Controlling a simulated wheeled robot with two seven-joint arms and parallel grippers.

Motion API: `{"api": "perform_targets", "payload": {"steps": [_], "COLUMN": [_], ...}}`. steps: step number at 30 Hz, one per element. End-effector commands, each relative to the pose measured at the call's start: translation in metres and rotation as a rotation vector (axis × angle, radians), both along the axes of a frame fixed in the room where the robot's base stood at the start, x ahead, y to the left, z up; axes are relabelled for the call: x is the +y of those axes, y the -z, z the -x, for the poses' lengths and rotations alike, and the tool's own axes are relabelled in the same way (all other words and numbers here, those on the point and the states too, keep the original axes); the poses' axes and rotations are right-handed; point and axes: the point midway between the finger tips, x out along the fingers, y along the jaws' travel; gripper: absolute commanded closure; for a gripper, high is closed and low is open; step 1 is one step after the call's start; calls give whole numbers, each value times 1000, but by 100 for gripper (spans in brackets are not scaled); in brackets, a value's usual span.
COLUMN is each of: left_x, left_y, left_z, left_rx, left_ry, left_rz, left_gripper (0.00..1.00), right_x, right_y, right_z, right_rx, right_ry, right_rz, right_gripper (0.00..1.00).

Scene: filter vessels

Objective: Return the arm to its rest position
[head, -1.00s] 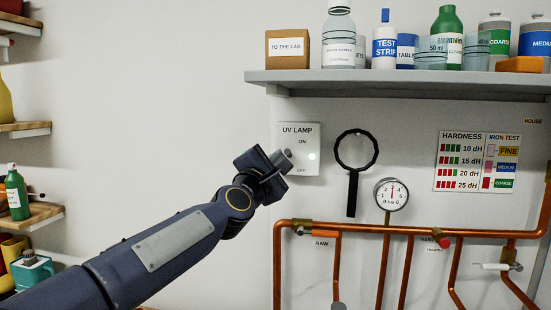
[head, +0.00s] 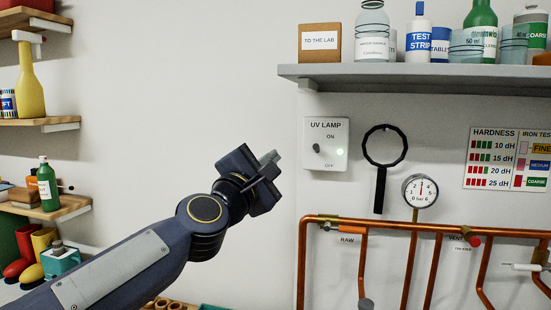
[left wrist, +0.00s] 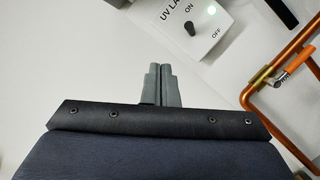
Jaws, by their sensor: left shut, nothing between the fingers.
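My left gripper (head: 270,165) is shut and empty in the head view, in front of the bare wall and to the left of the UV lamp switch box (head: 327,145). It stands apart from the box. In the left wrist view its closed fingers (left wrist: 161,82) point towards the wall, with the switch box (left wrist: 198,22) beyond them to the upper right. A dark knob and a lit green lamp show on the box. My right gripper is in neither view.
A grey shelf (head: 420,76) with bottles and a cardboard box (head: 319,42) is above right. A magnifier (head: 384,147), a gauge (head: 420,190) and copper pipes (head: 303,260) are right of the switch box. Wooden shelves (head: 68,208) stand at the left. The wall between is clear.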

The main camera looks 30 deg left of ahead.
Motion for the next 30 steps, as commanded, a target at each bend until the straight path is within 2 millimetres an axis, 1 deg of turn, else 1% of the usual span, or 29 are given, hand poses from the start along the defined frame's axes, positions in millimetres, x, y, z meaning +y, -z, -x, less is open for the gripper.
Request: {"api": "perform_targets", "payload": {"steps": [15, 17, 18, 20, 23, 24, 26, 27, 29, 30], "left_x": [0, -3, -7, -15, -35, -43, -53, -59, -66, -70], "left_y": [1, 6, 13, 31, 79, 102, 140, 165, 201, 225], "left_z": [1, 3, 6, 13, 33, 44, 62, 75, 96, 111], "left_rx": [2, 15, 34, 77, 182, 229, 298, 340, 399, 434], "left_ry": [1, 8, 19, 46, 123, 163, 231, 279, 357, 413], "left_rz": [-4, -35, -82, -186, -437, -550, -717, -822, -968, -1060], "left_gripper": [100, 100, 100, 100, 100, 100, 100, 100, 100, 100], "right_x": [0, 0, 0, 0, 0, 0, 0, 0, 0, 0], "right_y": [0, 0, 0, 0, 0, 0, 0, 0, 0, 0], "right_z": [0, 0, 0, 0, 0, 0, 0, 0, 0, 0], "right_rx": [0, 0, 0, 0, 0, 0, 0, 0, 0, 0], "right_ry": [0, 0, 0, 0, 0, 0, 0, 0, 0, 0], "right_rz": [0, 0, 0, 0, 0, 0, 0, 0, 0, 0], "right_gripper": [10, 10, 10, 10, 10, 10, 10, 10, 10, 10]}}
